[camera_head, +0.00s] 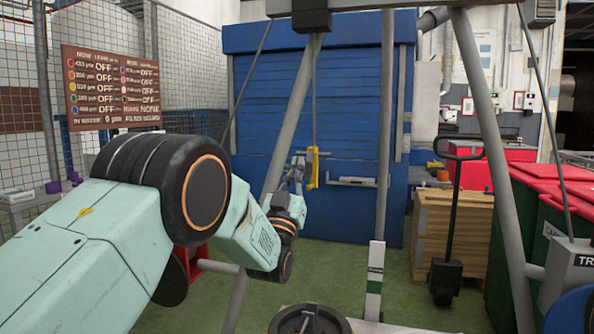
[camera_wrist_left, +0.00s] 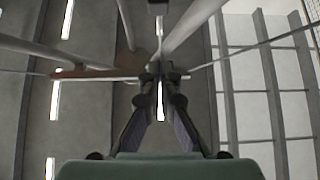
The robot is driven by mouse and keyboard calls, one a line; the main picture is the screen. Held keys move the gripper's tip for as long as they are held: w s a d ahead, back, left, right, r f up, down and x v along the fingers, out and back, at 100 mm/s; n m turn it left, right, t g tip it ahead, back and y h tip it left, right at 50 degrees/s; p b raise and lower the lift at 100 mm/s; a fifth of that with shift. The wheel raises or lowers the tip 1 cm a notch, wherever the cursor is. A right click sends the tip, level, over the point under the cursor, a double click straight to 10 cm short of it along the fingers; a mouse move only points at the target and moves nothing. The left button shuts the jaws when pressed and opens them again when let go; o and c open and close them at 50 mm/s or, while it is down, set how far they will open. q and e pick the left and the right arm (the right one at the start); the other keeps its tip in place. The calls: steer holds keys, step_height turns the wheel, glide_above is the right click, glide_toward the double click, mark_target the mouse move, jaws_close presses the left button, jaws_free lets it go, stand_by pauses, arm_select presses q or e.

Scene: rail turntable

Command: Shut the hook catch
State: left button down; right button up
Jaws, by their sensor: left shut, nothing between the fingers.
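A yellow hook (camera_head: 312,168) hangs on a line below a black hoist block (camera_head: 312,17) in the middle of the head view. Its catch is too small to make out. My left gripper (camera_head: 299,158) points up just left of the hook, very close to it; I cannot tell whether they touch. In the left wrist view the fingertips (camera_wrist_left: 160,74) are together with nothing between them. The line runs up beyond them to a dark block (camera_wrist_left: 158,6). The hook cannot be clearly made out in that view. My right gripper is not in view.
Grey frame legs (camera_head: 384,120) and thin stays surround the hook. Behind are a blue shutter (camera_head: 305,100), a wooden crate (camera_head: 470,232), a pallet truck (camera_head: 447,270) and red-lidded bins (camera_head: 560,190). A sign board (camera_head: 111,88) hangs at the left. Green floor is clear in the middle.

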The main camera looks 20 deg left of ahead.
arm_select(q)
steer(key=s+f+p, duration=0.1)
steer(key=s+f, duration=0.4)
steer(key=f, duration=0.3)
steer(key=shift+a+f, duration=0.15)
steer(key=shift+f, duration=0.15)
steer(key=shift+f, duration=0.1)
